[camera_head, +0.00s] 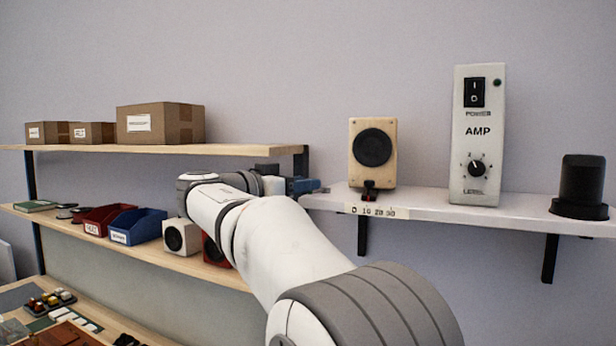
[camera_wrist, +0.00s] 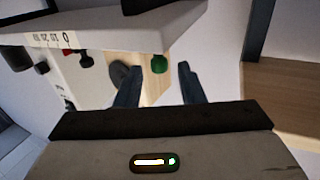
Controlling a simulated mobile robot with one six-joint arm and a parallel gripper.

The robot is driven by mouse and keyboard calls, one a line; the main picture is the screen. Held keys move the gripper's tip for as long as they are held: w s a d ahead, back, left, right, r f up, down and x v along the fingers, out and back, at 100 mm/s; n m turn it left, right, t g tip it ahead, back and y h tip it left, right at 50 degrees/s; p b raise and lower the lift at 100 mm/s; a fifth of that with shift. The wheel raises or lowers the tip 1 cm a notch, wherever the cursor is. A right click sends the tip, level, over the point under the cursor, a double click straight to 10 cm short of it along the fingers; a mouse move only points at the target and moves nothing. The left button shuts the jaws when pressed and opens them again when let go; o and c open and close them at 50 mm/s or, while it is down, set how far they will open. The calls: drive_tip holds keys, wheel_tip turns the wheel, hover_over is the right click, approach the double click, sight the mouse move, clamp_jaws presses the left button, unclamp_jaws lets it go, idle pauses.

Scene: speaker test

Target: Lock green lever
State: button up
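My gripper (camera_wrist: 159,68) is open and empty, with one dark finger on each side of the green knob in the picture. I cannot tell how deep the knob sits between the fingertips, and no contact shows. In the head view my gripper (camera_head: 305,186) is at the left end of the white shelf, seen from behind my arm. The green lever is not visible there. Whether the lever is locked cannot be told.
A wooden speaker (camera_head: 373,152) stands on the white shelf behind a scale strip (camera_head: 377,211) with a red-black piece. A white amp (camera_head: 477,135) and a black cylinder (camera_head: 581,187) stand farther right. Wooden shelves (camera_head: 150,149) with boxes and bins lie left.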

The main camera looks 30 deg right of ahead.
drive_tip(key=shift+p+x, duration=0.35)
drive_tip(key=shift+x, duration=1)
drive_tip(key=shift+c, duration=0.5)
clamp_jaws()
